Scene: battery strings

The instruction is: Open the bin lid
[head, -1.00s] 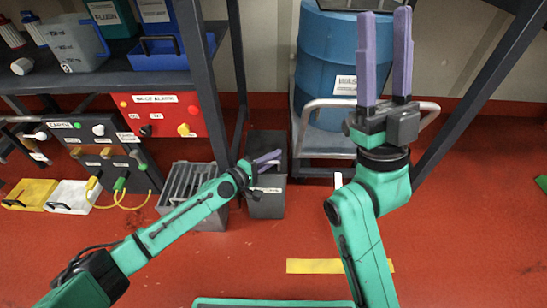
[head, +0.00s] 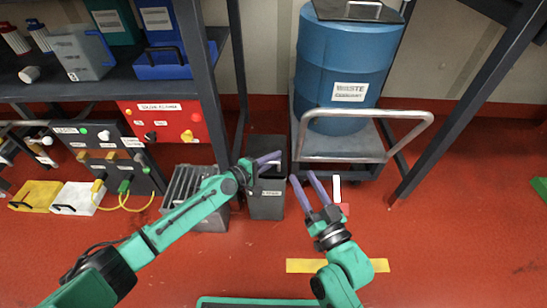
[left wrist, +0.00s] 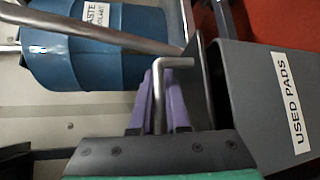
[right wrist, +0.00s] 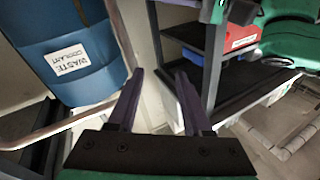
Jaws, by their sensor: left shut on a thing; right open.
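The grey bin (head: 266,205) stands on the floor left of the drum cart; in the left wrist view it also shows (left wrist: 265,100), with a "USED PADS" label. My left gripper (head: 277,160) is at the top of the bin. In the left wrist view its purple fingers (left wrist: 160,80) are shut on the bent metal lid handle (left wrist: 178,62). The dark lid (left wrist: 203,75) shows edge-on beside the handle; how far it is raised I cannot tell. My right gripper (head: 304,182) is open and empty, right of the bin; its fingers also show in the right wrist view (right wrist: 157,100).
A blue waste coolant drum (head: 345,60) stands on a metal cart (head: 335,147) behind the right gripper. A slotted grey crate (head: 207,217) is left of the bin. A dark shelf post (head: 203,85) rises behind it.

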